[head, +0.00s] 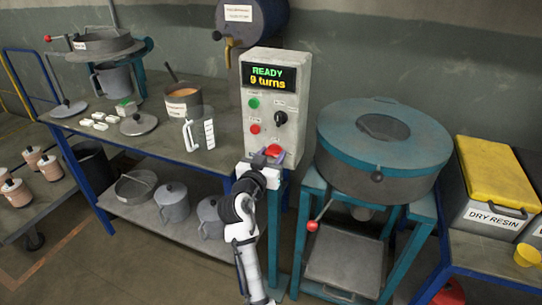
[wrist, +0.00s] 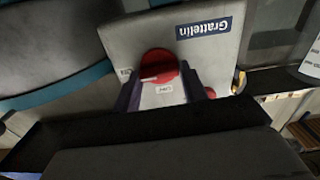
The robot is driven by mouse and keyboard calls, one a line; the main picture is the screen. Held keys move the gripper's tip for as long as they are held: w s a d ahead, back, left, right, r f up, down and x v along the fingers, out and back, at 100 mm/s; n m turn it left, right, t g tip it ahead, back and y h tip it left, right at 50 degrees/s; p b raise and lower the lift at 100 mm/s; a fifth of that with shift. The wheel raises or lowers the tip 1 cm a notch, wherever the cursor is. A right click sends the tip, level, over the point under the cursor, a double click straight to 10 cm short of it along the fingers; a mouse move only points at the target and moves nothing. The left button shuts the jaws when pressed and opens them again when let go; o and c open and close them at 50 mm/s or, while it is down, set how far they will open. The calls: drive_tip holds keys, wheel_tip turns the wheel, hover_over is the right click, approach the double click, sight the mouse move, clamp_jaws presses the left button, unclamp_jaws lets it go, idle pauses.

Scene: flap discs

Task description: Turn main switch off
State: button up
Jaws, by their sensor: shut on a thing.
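The main switch is a round red knob (head: 274,150) low on the front of the grey control box (head: 262,98). In the wrist view the knob (wrist: 158,62) has a pale pointer mark directed to the left of the picture, with small labels beside and below it. My gripper (head: 264,157) is at the knob. In the wrist view the two dark fingers of my gripper (wrist: 163,90) stand on either side of it, shut on it; the exact contact is partly hidden. The box display (head: 267,78) reads "READY" and "9 turns".
A green button (head: 253,103), a red button (head: 255,129) and a black knob (head: 281,118) sit above the switch. A teal-lidded drum machine (head: 378,150) stands close on the right. A bench (head: 165,148) with a jug (head: 198,130) is on the left.

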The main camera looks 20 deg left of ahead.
drive_tip(key=n+p, duration=0.1)
drive_tip(key=n, duration=0.3)
drive_tip(key=shift+r+n, duration=0.1)
drive_tip(key=shift+n, duration=0.2)
drive_tip(key=n+p, duration=0.2)
drive_tip(key=n, duration=0.2)
drive_tip(key=shift+a+n+p, duration=0.15)
drive_tip(key=shift+n+p, duration=0.15)
drive_tip(key=n+p, duration=0.3)
drive_tip(key=n, duration=0.2)
drive_tip(key=shift+f+n+p, duration=0.2)
drive_tip(key=shift+n+p, duration=0.8)
drive_tip(key=shift+n, duration=0.6)
drive_tip(key=o, duration=0.9)
drive_tip(key=shift+f, duration=0.1)
drive_tip(key=shift+o, duration=0.3)
